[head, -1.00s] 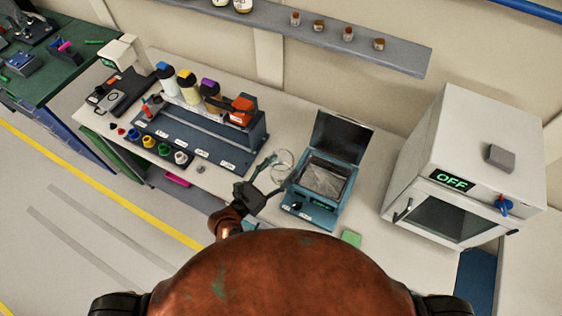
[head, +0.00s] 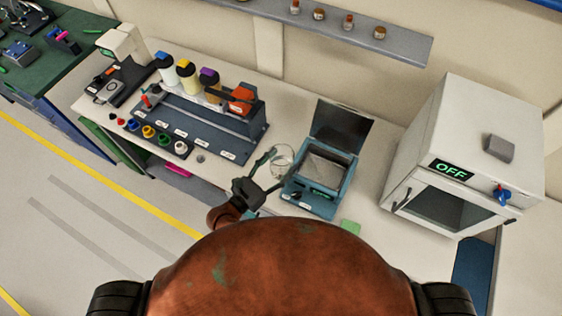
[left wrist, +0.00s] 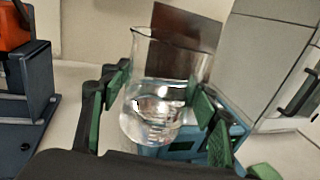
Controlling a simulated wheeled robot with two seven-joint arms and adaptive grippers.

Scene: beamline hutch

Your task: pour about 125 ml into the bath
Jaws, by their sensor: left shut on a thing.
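My left gripper (head: 268,175) is shut on a clear glass beaker (left wrist: 165,90), which stands between its green-padded fingers in the left wrist view. The beaker holds some clear liquid in its lower part and looks only slightly tilted there. In the head view the beaker (head: 283,158) is beside the left wall of the blue bath (head: 308,200). The bath's dark lid stands open (head: 341,124) and its basin faces up. In the left wrist view the bath is behind the beaker and partly hidden. My right gripper does not show.
A dark rack (head: 190,125) with several capped bottles stands left of the beaker. A white oven (head: 455,150) reading OFF stands to the right. A green pad (head: 350,228) lies by the bath's front right. A wall shelf (head: 385,45) with small jars runs above.

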